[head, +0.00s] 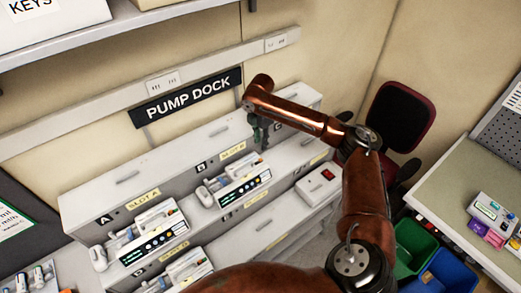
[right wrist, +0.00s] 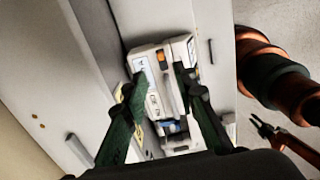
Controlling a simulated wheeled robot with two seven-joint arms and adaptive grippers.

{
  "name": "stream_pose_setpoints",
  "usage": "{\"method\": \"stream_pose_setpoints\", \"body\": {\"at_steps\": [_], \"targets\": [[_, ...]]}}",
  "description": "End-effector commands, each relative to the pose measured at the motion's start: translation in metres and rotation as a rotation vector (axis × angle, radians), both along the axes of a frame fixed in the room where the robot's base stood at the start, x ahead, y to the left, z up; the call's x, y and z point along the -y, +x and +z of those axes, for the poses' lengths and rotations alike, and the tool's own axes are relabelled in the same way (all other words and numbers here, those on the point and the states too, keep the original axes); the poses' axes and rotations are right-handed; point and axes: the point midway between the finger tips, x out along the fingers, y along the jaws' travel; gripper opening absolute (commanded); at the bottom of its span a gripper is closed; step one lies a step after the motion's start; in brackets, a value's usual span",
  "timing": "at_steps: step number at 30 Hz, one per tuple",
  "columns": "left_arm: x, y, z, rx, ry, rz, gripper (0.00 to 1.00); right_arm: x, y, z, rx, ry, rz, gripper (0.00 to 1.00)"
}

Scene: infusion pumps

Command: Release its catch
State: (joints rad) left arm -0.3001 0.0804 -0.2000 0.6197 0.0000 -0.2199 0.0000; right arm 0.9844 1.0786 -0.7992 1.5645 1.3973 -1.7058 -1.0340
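My right gripper (head: 261,142) points down above the pump dock, over the pump (head: 243,180) at Slot B. In the right wrist view its two green fingers (right wrist: 159,80) are apart, with the white pump (right wrist: 151,68) showing between and beyond them. Nothing is seen held, and I cannot tell whether a finger touches the pump. The pump has a small orange part (right wrist: 161,56) near its far end and a blue part close to the gripper. I cannot tell which part is the catch. My left gripper is not in the head view; a dark claw-like part at the right wrist view's edge is unclear.
Another pump (head: 152,238) sits at Slot A, with a further one (head: 188,266) below. A white box with a red mark (head: 320,185) lies right of Slot B. Green (head: 416,246) and blue (head: 447,275) bins stand at lower right. A chair (head: 398,116) stands behind my arm.

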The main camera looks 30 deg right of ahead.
Motion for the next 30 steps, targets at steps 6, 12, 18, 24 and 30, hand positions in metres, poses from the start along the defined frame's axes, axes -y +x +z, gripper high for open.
{"method": "stream_pose_setpoints", "body": {"at_steps": [6, 12, 18, 24, 30], "targets": [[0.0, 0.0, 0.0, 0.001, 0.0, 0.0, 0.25, 0.0, 0.0, 0.021, 0.001, 0.0, 0.0, 0.26], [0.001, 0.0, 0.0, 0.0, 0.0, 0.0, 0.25, 0.0, 0.0, 0.023, 0.0, 0.0, 0.0, 0.26], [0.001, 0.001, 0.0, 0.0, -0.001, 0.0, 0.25, 0.0, 0.0, 0.023, 0.0, 0.0, 0.0, 0.26], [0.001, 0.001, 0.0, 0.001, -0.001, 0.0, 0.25, 0.0, 0.0, 0.023, 0.0, 0.0, 0.0, 0.26], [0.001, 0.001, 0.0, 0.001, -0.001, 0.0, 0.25, 0.0, 0.0, 0.023, 0.0, 0.0, 0.0, 0.26]]}}
